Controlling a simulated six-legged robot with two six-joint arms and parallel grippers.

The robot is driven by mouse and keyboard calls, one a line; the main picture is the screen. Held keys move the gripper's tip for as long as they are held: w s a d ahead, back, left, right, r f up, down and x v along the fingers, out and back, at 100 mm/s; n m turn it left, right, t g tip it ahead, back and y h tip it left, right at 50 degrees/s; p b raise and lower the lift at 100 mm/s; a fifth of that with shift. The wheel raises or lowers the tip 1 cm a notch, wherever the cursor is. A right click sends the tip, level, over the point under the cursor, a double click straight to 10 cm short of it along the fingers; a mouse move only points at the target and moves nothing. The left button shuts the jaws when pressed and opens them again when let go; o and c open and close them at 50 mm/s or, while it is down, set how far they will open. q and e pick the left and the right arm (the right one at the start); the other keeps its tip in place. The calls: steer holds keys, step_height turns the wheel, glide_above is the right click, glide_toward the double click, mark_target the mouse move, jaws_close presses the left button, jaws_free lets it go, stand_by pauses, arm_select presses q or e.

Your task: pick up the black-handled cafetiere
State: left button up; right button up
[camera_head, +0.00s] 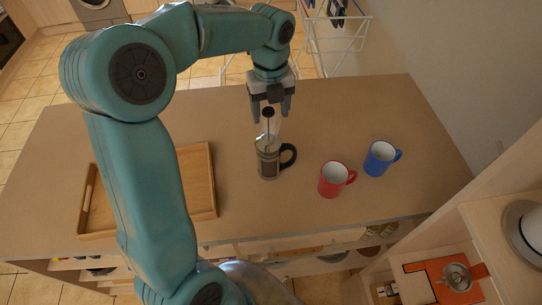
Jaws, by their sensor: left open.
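The black-handled cafetiere (268,162) stands upright on the wooden counter, near the middle of the view. It has a glass body, a black handle on its right side and a plunger rod with a black knob on top. My left gripper (271,114) is open and points down, over the plunger knob. Its fingers appear on either side of the knob; I cannot tell how far above or behind it they are. My right gripper is not in view.
A red mug (332,180) and a blue mug (378,160) stand right of the cafetiere. A wooden tray (203,165) lies to the left, partly hidden by my left arm. The counter (360,105) is bare at the back right. A drying rack (345,30) stands behind.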

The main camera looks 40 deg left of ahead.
arm_select(q)
steer(key=f, duration=0.2)
steer(key=f+b, duration=0.1)
steer(key=shift+s+a, duration=0.35)
steer(key=shift+a, duration=0.05)
steer(key=shift+w+f, duration=0.1)
steer(key=shift+f, duration=0.2)
steer(key=shift+w+d, duration=0.15)
steer(key=shift+w, duration=0.1)
steer(key=shift+w+d, duration=0.1)
steer(key=shift+s+a, duration=0.2)
steer(key=shift+s, duration=0.2)
steer(key=c, duration=1.1)
steer(key=shift+w+d, duration=0.15)
steer(key=shift+w, duration=0.2)
jaws_close()
steer(key=shift+s, duration=0.2)
steer(key=shift+r, duration=0.1)
